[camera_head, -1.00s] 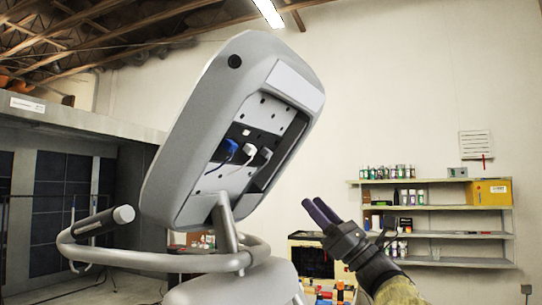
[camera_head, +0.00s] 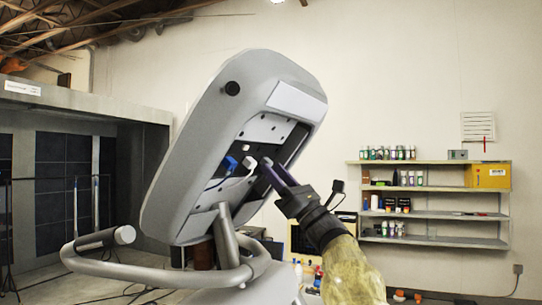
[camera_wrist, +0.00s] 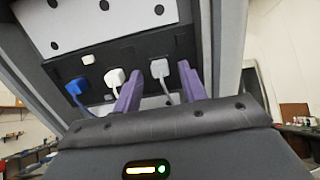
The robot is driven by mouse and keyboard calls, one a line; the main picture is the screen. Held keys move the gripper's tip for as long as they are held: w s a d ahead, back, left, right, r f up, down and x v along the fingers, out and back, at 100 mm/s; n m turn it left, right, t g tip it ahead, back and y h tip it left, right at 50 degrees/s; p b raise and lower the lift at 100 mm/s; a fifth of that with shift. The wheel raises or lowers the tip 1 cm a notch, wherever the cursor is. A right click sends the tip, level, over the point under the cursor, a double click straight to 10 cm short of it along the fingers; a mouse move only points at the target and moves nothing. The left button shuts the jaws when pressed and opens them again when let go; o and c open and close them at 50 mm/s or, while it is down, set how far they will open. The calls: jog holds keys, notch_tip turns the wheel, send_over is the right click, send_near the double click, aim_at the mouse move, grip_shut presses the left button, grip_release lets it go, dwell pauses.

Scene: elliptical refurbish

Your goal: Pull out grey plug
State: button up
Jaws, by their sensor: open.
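The console's open back shows a dark panel with a blue plug (camera_wrist: 77,88), a white plug (camera_wrist: 114,77) and, to their right, a pale plug (camera_wrist: 159,69) that looks light grey. All three are seated in the panel with cords hanging from them. In the head view, the blue plug (camera_head: 229,163) and white plug (camera_head: 249,163) show, while my fingers largely hide the rightmost one. My gripper (camera_head: 267,165) is open and reaches into the opening from the right. In the wrist view, its purple fingers stand either side of the light grey plug; contact cannot be told.
The console's thick grey housing (camera_head: 190,140) surrounds the opening, with a side wall close right of my fingers. A curved handlebar (camera_head: 165,274) lies below left. Shelves (camera_head: 435,215) with bottles and a yellow box stand far off at right.

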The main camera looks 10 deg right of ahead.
jog(key=shift+p+x, duration=0.55)
jog(key=shift+x, duration=0.65)
grip_shut()
jog(key=shift+f, duration=0.1)
